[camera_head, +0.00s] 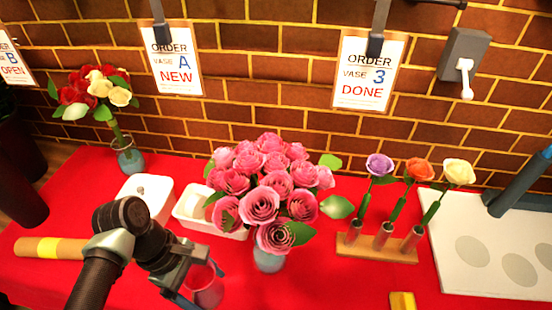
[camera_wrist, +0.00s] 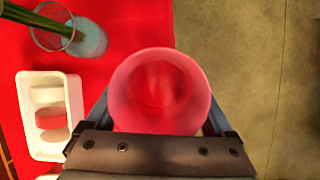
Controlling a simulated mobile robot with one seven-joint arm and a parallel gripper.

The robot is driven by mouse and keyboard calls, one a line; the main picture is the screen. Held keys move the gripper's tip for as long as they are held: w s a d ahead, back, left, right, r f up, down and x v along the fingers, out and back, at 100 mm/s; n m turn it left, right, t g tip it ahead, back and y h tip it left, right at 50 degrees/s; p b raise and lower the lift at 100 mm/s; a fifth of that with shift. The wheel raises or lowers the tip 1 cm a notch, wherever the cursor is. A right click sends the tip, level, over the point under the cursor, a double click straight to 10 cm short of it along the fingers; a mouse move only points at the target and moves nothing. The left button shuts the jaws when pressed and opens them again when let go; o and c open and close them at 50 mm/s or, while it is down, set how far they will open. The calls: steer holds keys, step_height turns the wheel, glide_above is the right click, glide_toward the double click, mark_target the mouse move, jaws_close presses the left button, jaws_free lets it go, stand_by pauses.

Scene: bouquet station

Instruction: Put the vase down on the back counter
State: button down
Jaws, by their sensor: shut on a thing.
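My gripper (camera_head: 192,290) is shut on an empty pinkish-red translucent vase (camera_head: 207,286). The vase also shows in the wrist view (camera_wrist: 160,92), seen from above between the two fingers. In that view it lies across the boundary between the red counter top (camera_wrist: 110,45) and the tan floor. In the head view, the red-covered counter (camera_head: 335,285) runs along the brick wall, with the vase in front of its left half. Whether the vase touches the counter cannot be told. Part of the vase is hidden by my gripper.
A vase of pink roses (camera_head: 268,262) stands right of my gripper. White containers (camera_head: 148,190) lie behind it. A vase of red and cream flowers (camera_head: 127,160) stands back left. A wooden holder (camera_head: 375,248) with three flowers and a white board (camera_head: 450,270) are at right.

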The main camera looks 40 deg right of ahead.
mark_target(236, 289)
steer(key=w+d+f+n+t+h+b, duration=0.2)
steer(key=d+f+n+b, duration=0.3)
steer(key=n+b, duration=0.4)
steer(key=w+f+t+b, duration=0.1)
steer(key=b, duration=0.3)
steer(key=shift+w+d, duration=0.35)
steer(key=shift+w, duration=0.05)
steer(key=shift+f, duration=0.1)
step_height(236, 289, down, 10)
steer(key=shift+b, duration=0.55)
steer(key=shift+f, duration=0.15)
jaws_free()
